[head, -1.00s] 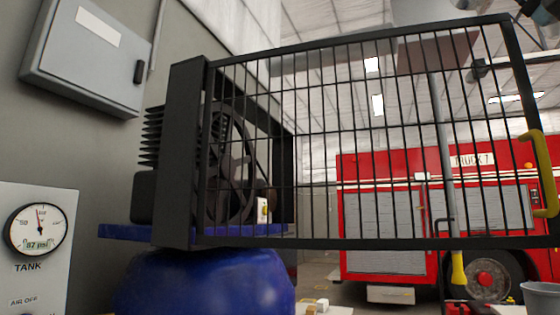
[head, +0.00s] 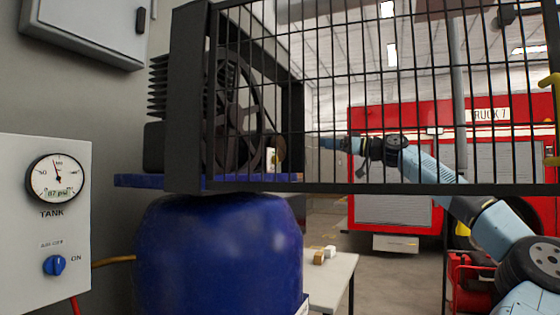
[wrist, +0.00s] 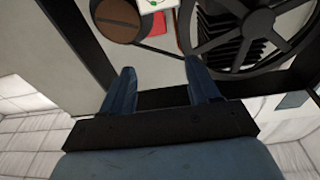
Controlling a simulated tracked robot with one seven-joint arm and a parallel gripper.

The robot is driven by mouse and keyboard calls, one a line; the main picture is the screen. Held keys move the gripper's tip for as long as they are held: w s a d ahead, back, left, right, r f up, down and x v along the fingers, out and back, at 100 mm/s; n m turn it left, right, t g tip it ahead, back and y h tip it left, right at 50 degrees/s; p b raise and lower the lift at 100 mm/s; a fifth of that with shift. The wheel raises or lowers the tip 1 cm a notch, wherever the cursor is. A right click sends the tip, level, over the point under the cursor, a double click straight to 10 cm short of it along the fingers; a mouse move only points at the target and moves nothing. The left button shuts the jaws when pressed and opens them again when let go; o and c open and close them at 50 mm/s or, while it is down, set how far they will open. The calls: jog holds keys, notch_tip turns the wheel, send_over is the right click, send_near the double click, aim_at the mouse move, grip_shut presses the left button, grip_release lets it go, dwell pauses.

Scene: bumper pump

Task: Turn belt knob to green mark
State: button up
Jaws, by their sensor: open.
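My gripper (wrist: 163,85) is open and empty in the wrist view, its two blue fingers pointing toward the compressor. In the head view it shows small behind the mesh guard (head: 328,143), to the right of the flywheel. A white plate with a green mark (wrist: 152,5) is cut off by the top edge of the wrist view, ahead of the fingers. A small white and yellow part (head: 271,159) shows beside the flywheel in the head view. A brown round part (wrist: 116,20) lies left of the plate. I cannot make out the belt knob for certain.
The spoked flywheel (wrist: 232,35) and dark frame bars lie close ahead. The black mesh guard (head: 380,187) stands between the head camera and my arm. A blue tank (head: 220,250), a gauge panel (head: 60,225) and a small table (head: 335,270) are nearby.

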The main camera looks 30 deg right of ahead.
jog(key=shift+n+g+h, duration=0.3)
jog(key=shift+n+g, duration=0.3)
jog(key=shift+g, duration=0.2)
jog(key=w+a+f, duration=0.1)
jog(key=w+a, duration=0.2)
jog(key=w, duration=0.1)
jog(key=w+a+f, duration=0.2)
jog(key=w+a, duration=0.2)
jog(key=w, duration=0.1)
jog(key=w+a+f, duration=0.1)
jog(key=w+a, duration=0.3)
jog(key=w, duration=0.1)
jog(key=shift+w+a+f, duration=0.1)
jog(key=shift+f, duration=0.25)
jog(key=shift+c, duration=0.2)
